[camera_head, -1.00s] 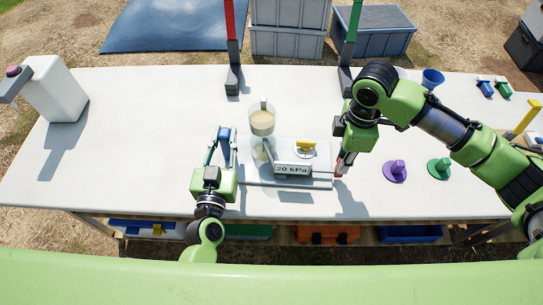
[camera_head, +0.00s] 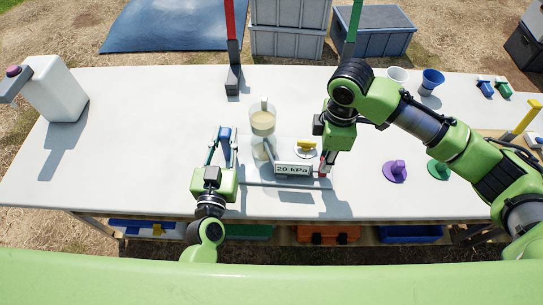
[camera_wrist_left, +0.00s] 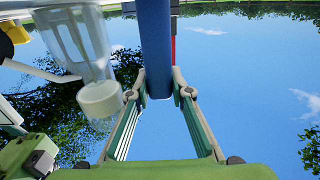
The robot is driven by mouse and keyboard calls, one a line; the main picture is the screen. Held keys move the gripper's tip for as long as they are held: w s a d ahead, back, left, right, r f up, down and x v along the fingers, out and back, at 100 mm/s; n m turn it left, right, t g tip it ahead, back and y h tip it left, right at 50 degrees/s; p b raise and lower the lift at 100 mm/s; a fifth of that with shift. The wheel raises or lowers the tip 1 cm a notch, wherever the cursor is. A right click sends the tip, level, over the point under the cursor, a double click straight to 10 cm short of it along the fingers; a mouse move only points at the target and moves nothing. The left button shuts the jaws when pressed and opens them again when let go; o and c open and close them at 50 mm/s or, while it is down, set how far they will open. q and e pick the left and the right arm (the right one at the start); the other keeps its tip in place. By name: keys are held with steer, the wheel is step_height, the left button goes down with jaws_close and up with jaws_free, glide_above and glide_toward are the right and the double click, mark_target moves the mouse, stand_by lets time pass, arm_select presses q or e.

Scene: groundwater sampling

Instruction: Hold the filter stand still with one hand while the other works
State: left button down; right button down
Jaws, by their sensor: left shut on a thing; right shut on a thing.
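The filter stand has a pale base plate (camera_head: 258,181) on the table, a clear funnel (camera_head: 262,121) of cloudy tan liquid and a blue upright (camera_head: 225,142) at its left. My left gripper (camera_head: 221,148) is shut on this blue upright, which also shows between the fingers in the left wrist view (camera_wrist_left: 155,45). A display reading 20 kPa (camera_head: 293,169) and a yellow handle (camera_head: 305,145) sit at the right of the funnel. My right gripper (camera_head: 325,164) is shut on a small red part (camera_head: 323,173) at the display's right; the arm partly hides it.
A white container (camera_head: 55,90) stands at the left. Purple (camera_head: 396,172) and green (camera_head: 438,168) knobbed discs lie right of the stand. White (camera_head: 397,75) and blue (camera_head: 432,79) cups stand behind my right arm. Red (camera_head: 232,45) and green (camera_head: 353,30) posts rise at the back.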

steer(key=shift+s+d, duration=0.2)
steer(key=shift+d, duration=2.95)
steer(key=shift+w+a, duration=0.2)
steer(key=shift+a, duration=3.05)
steer(key=c, duration=1.8)
jaws_free()
steer(key=shift+c, duration=0.2)
steer(key=shift+d, duration=0.1)
step_height(320, 180, up, 12)
